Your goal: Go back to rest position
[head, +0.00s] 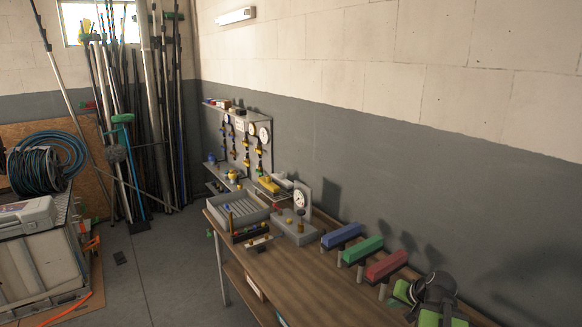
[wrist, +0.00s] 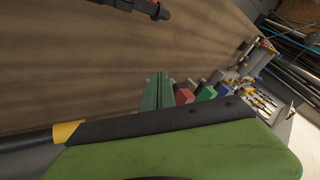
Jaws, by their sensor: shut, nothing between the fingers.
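My gripper (head: 430,300), dark grey with green panels, shows at the lower right corner of the head view, over the right end of the wooden bench (head: 290,285). It is shut and holds nothing. Its fingertips cannot be made out clearly. A green panel with a black edge fills the bottom of the wrist view and seems to be part of my arm.
Blue (head: 342,236), green (head: 360,250) and red (head: 386,265) blocks stand on the bench by the wall, left of my gripper. A grey tray (head: 222,222) and a gauge (head: 300,198) stand farther back. Left of the bench, the floor (head: 165,270) is mostly clear.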

